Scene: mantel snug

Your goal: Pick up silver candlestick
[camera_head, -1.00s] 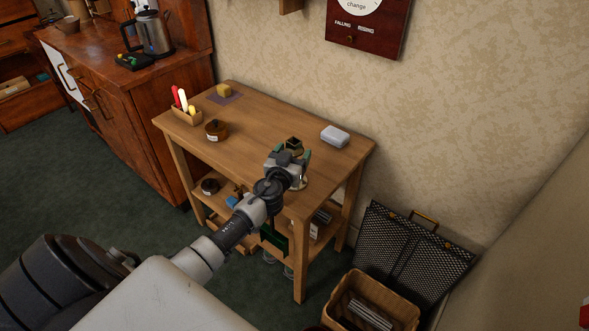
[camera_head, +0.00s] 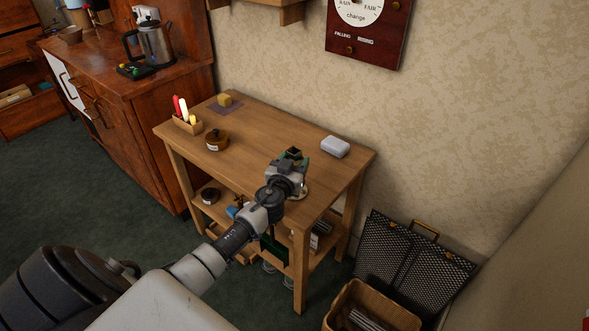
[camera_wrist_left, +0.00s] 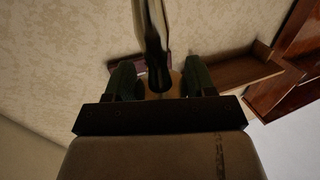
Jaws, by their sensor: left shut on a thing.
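The silver candlestick (camera_head: 304,190) is at the front right part of the wooden side table (camera_head: 250,165). In the head view only its pale round base shows, below and beside my gripper; the rest is hidden. My left gripper (camera_head: 292,157) is around its stem and shut on it. In the left wrist view the slim, shiny, dark-looking candlestick (camera_wrist_left: 153,45) stands between the two green fingers of the gripper (camera_wrist_left: 160,78). I cannot tell whether the base touches the tabletop. My right gripper is not in view.
On the table are a white soap-like box (camera_head: 335,147), a brown jar (camera_head: 216,139), a yellow block (camera_head: 225,100) and a caddy (camera_head: 187,124). A wicker basket (camera_head: 372,305) and a black mesh screen (camera_head: 410,265) stand right of the table. A wall lies behind.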

